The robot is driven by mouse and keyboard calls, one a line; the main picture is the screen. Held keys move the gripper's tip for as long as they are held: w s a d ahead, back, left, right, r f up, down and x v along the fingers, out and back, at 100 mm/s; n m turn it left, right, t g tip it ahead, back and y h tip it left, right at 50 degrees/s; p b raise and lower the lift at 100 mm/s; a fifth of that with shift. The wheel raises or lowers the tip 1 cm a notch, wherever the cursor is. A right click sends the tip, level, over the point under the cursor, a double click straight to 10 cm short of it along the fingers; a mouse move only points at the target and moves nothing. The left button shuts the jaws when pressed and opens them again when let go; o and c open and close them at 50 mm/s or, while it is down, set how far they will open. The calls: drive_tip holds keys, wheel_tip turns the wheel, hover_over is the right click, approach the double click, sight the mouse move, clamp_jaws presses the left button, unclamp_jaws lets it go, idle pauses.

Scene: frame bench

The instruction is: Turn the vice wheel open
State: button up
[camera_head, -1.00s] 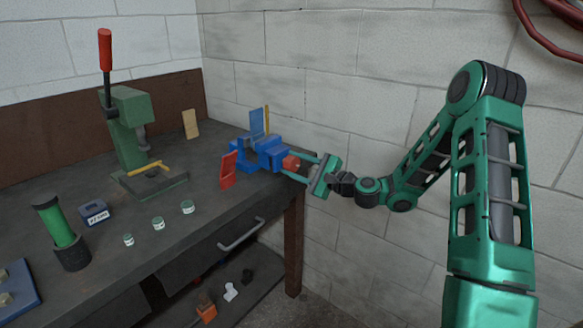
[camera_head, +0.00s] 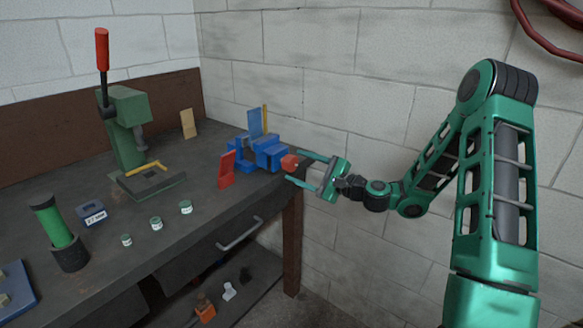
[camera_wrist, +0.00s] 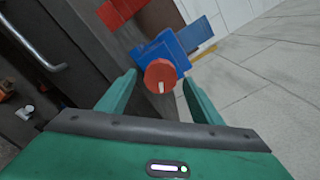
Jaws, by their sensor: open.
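The blue vice (camera_head: 262,152) stands on the bench's right end, and it also shows in the wrist view (camera_wrist: 168,46). Its red wheel (camera_head: 289,162) faces my gripper. In the wrist view the wheel (camera_wrist: 160,74) is a round red disc with a pale mark near its lower edge. My gripper (camera_head: 300,169) is open, its fingers pointing at the wheel. In the wrist view the wheel lies ahead of and between the fingertips (camera_wrist: 158,80), which appear apart from it.
A red plate (camera_head: 227,169) stands left of the vice. A green press (camera_head: 128,130) with a red-handled lever, small jars (camera_head: 156,223) and a green cylinder (camera_head: 56,226) are further left. A drawer handle (camera_head: 240,234) juts from the bench front. The wall is close behind.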

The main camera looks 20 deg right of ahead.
drive_tip(key=v, duration=0.7)
idle(0.3)
drive_tip(key=s+a+f+n+g+h, duration=0.3)
drive_tip(key=s+f+n+g, duration=0.4)
drive_tip(key=s+n+g, duration=0.35)
drive_tip(key=s+d+r+g+h, duration=0.1)
drive_tip(key=s+d, duration=0.3)
drive_tip(key=s, duration=0.6)
drive_tip(key=s+d+r+n+g+h, duration=0.1)
drive_tip(key=s+d+r+h, duration=0.3)
drive_tip(key=s, duration=0.6)
drive_tip(key=s+d+r+n+g+h, duration=0.1)
drive_tip(key=s+d+r+g+h, duration=0.1)
drive_tip(key=s+d, duration=0.4)
drive_tip(key=s+r, duration=0.1)
drive_tip(key=s, duration=0.3)
drive_tip(key=shift+s, duration=0.25)
